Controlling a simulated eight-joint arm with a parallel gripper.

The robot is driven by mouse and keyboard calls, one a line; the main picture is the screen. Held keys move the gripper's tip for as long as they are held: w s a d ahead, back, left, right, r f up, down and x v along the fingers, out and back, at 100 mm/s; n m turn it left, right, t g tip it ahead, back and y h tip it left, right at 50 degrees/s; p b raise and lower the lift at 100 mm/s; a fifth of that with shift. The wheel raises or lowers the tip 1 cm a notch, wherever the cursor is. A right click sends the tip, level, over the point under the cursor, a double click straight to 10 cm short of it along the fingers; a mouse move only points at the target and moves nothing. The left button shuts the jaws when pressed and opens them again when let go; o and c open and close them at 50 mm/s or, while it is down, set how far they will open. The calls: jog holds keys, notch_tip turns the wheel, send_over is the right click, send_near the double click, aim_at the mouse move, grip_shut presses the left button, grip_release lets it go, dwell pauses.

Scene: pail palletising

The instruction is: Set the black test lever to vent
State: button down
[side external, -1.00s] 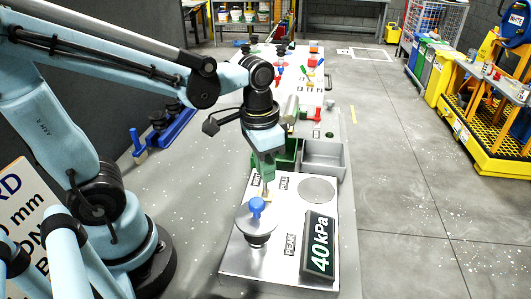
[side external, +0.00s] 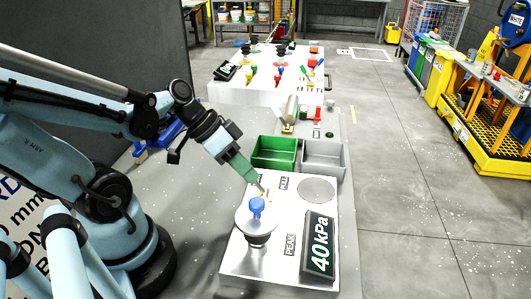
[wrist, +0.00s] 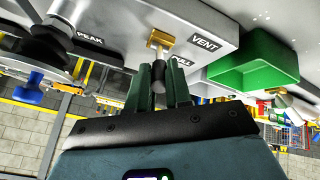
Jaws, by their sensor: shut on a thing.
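My gripper (side external: 260,189) is tilted, reaching down from the upper left to the steel test panel (side external: 240,262). In the wrist view my gripper (wrist: 158,86) is shut on the dark end of the black test lever (wrist: 158,76). The lever rises from a brass mount (wrist: 161,39) beside the VENT label (wrist: 205,43). A second label, PULL (wrist: 181,62), is partly hidden by the fingers. In the side view the fingers largely cover the lever and the VENT label.
A blue-knobbed cup (side external: 257,208) stands close in front of the gripper. A display (side external: 320,246) reads 40 kPa beside the PEAK label (side external: 290,245). Green (side external: 274,152) and grey (side external: 323,156) bins stand behind the panel. A round disc (side external: 316,190) lies at the panel's right.

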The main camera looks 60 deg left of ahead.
jog(key=shift+f, duration=0.1)
jog(key=c, duration=1.1)
grip_release()
jog(key=shift+o, duration=0.2)
jog(key=shift+a, duration=0.1)
jog(key=v, duration=1.2)
